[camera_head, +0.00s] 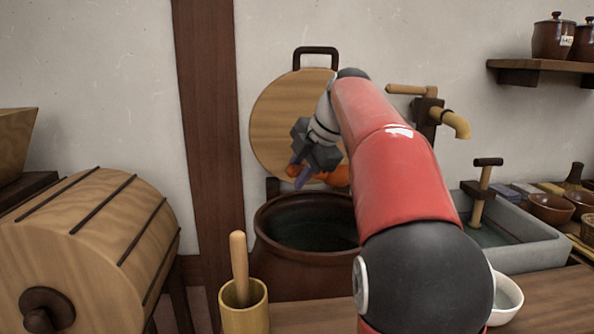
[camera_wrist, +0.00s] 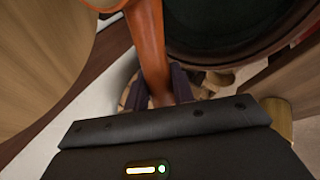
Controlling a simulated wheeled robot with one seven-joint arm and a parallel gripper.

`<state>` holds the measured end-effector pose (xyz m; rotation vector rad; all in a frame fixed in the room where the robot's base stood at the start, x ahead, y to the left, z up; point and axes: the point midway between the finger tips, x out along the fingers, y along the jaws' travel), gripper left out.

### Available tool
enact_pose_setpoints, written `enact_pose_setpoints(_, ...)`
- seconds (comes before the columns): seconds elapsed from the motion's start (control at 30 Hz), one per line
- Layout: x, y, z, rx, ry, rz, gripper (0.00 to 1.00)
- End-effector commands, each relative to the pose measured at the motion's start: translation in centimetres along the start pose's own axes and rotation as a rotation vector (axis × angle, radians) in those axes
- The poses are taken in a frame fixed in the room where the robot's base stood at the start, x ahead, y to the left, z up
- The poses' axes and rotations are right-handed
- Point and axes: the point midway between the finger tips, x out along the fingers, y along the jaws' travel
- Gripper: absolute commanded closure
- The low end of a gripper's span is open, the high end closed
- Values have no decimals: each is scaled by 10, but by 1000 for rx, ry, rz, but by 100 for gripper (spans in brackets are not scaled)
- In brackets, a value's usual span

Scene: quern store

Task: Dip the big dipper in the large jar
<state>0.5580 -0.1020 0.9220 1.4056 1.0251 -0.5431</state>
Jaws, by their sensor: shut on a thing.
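The large jar (camera_head: 275,272) is dark brown, with a wide open mouth and dark liquid inside. It stands upright by the wall. Its dark mouth also shows at the upper right of the wrist view (camera_wrist: 235,22). My gripper (camera_head: 303,174) is above the back of the jar's mouth and shut on the orange handle of the big dipper (camera_head: 338,176). In the wrist view the dipper (camera_wrist: 150,45) runs up from between my jaws (camera_wrist: 160,88) and widens at the top edge, where its end is cut off. The dipper appears above the jar, not in the liquid.
A round wooden lid (camera_head: 275,110) leans on the wall behind the jar. A wooden drum (camera_head: 80,240) is at left, a yellow cup with a pestle (camera_head: 243,300) in front. A stone sink (camera_head: 525,255) and tap (camera_head: 455,123) are at right, with a white bowl (camera_head: 508,300) nearer.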

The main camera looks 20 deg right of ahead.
Motion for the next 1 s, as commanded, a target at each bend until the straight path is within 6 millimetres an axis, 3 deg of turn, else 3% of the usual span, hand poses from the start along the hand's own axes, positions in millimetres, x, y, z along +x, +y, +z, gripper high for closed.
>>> enact_pose_setpoints(1.0,44,-28,7,-2,0,1,100)
